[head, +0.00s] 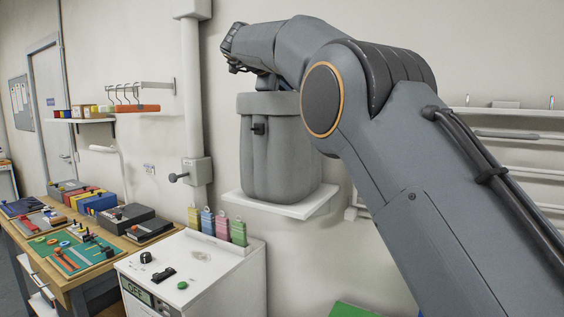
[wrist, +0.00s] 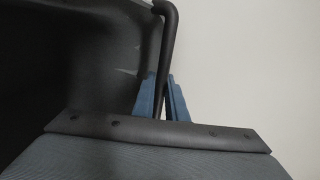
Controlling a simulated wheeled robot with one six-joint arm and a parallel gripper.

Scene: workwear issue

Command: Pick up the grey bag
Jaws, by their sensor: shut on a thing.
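The grey bag (head: 278,150) stands upright at a small white wall shelf (head: 310,208) in the head view. It has a folded top band and a small dark clasp on its front. My gripper (head: 266,84) is above its top, partly hidden by my arm. In the wrist view the blue fingers of my gripper (wrist: 161,98) are closed around the bag's dark handle (wrist: 168,35). The dark side of the grey bag (wrist: 75,65) fills the left of that view. Whether its base touches the shelf or is slightly above it, I cannot tell.
A white cabinet (head: 192,275) with knobs stands below left, with several coloured tags (head: 222,228) at its back edge. A workbench (head: 82,282) with boxes and tools is farther left. A grey pipe (head: 192,100) runs up the wall left of the bag.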

